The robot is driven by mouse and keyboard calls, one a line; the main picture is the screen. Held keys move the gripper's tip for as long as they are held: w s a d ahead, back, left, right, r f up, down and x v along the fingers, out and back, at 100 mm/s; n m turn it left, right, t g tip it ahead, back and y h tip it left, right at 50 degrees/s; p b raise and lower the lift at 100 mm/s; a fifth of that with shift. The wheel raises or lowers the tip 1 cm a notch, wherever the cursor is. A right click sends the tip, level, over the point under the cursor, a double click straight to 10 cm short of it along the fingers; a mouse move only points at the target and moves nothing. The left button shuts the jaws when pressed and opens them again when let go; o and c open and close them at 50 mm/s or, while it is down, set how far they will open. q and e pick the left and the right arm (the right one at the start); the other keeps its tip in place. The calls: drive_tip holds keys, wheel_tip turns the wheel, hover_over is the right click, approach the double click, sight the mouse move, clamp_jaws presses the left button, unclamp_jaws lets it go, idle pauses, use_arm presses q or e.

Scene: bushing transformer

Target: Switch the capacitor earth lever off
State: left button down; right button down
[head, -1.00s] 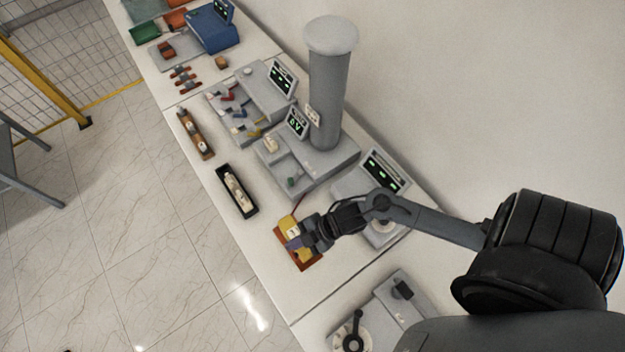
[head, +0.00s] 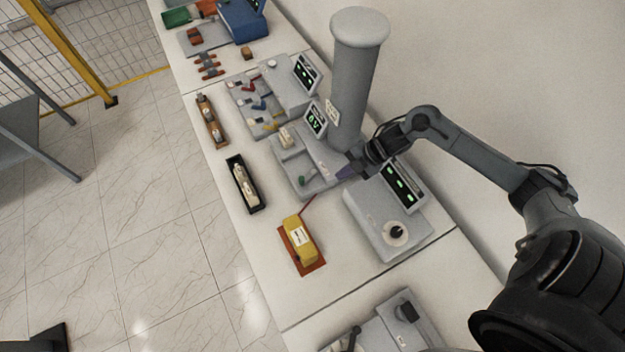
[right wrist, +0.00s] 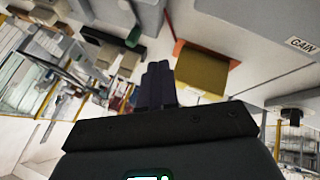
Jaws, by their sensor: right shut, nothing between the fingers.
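I cannot tell for certain which part is the capacitor earth lever. The grey column unit (head: 357,85) stands on a stepped grey base with a small screen (head: 315,119). On its base are a cream block (head: 286,137) and a small green knob (head: 303,180). My right gripper (head: 345,173) is shut and empty, over the front right part of this base, to the right of the green knob. Its closed dark fingers also show in the right wrist view (right wrist: 157,85). The gripper and forearm hide part of the base's right side. My left gripper is not in view.
A yellow box (head: 299,238) with a red rod lies on a red plate in front. A grey unit with a dial (head: 396,234) stands to the right of it. A black tray (head: 243,184) and a brown tray (head: 211,121) lie near the bench edge.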

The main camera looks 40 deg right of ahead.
sight(308, 175)
drive_tip(key=x, duration=0.3)
drive_tip(key=w+p+x, duration=0.1)
drive_tip(key=x, duration=0.3)
drive_tip(key=w+r+x, duration=0.1)
drive_tip(key=x, duration=0.3)
drive_tip(key=shift+w+a+p, duration=0.15)
drive_tip(key=shift+w+p, duration=0.1)
drive_tip(key=shift+p, duration=0.05)
drive_tip(key=shift+w+a+f, duration=0.1)
drive_tip(key=shift+w+a, duration=0.05)
drive_tip(key=shift+w, duration=0.3)
drive_tip(key=shift+a, duration=0.1)
